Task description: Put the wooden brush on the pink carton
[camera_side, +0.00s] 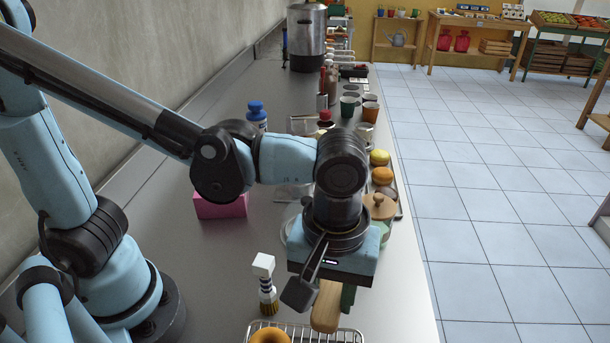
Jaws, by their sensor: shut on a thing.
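The pink carton (220,206) stands on the grey counter left of the middle, partly hidden behind my arm. My gripper (333,280) is over the near right part of the counter, to the right of the carton and nearer the camera. It is shut on the wooden brush (326,308), whose tan wooden part sticks out below the jaws. The jaw tips and the rest of the brush are hidden by the gripper body. I cannot tell how far the brush is above the counter.
A wire rack (345,337) with a doughnut (269,336) is at the front edge. A blue bottle (257,115), cups and round pastries (382,175) stand farther back. Bare counter lies before the carton.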

